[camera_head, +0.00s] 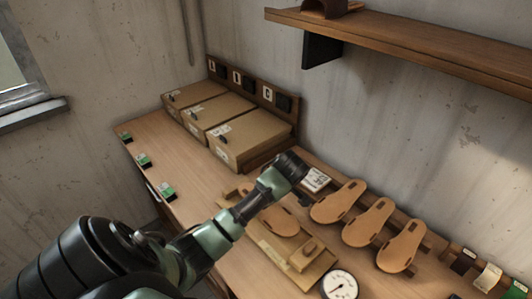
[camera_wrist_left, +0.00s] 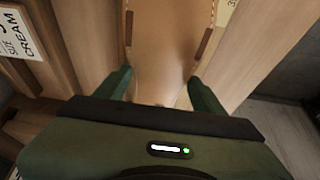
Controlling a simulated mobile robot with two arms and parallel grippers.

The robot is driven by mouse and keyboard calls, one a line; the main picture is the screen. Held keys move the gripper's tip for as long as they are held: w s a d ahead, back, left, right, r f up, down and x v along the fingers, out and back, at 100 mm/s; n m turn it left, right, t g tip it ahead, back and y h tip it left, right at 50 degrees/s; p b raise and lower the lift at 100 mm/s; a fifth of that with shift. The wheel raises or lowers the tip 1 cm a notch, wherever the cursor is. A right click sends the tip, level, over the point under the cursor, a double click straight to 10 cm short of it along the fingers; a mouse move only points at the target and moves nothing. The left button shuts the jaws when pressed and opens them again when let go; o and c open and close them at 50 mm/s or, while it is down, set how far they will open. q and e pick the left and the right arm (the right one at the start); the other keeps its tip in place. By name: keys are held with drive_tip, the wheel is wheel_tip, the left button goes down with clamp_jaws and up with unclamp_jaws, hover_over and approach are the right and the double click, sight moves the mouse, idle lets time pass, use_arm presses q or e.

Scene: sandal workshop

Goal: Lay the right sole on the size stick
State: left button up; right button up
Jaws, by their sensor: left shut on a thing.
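The size stick (camera_head: 318,268) is a long wooden board with raised blocks, lying on the bench in the head view. A tan sole (camera_head: 281,222) is over its middle, partly hidden by my left arm. In the wrist view the sole (camera_wrist_left: 168,50) runs between the two green fingers of my left gripper (camera_wrist_left: 160,82), which is shut on it. Dark brown strips show at both sole edges. In the head view my wrist hides the fingertips. I cannot tell whether the sole rests fully on the board. My right gripper is out of view.
Three more tan soles (camera_head: 403,247) lie in a row on a rack at the right. A round dial (camera_head: 339,286) stands near the board's front end. Cardboard boxes (camera_head: 250,140) line the back. A printed card (camera_head: 315,180) is just beyond my wrist. The left bench is mostly clear.

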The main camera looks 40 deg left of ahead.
use_arm(q)
drive_tip(key=shift+f, duration=0.35)
wheel_tip(320, 180, down, 4)
drive_tip(key=shift+r+p, duration=0.25)
drive_tip(key=shift+p, duration=0.2)
drive_tip(key=shift+f, duration=0.2)
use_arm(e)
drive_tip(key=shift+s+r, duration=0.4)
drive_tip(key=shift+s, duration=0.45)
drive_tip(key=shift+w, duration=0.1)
use_arm(q)
drive_tip(key=shift+f, duration=0.15)
drive_tip(key=o, duration=1.2)
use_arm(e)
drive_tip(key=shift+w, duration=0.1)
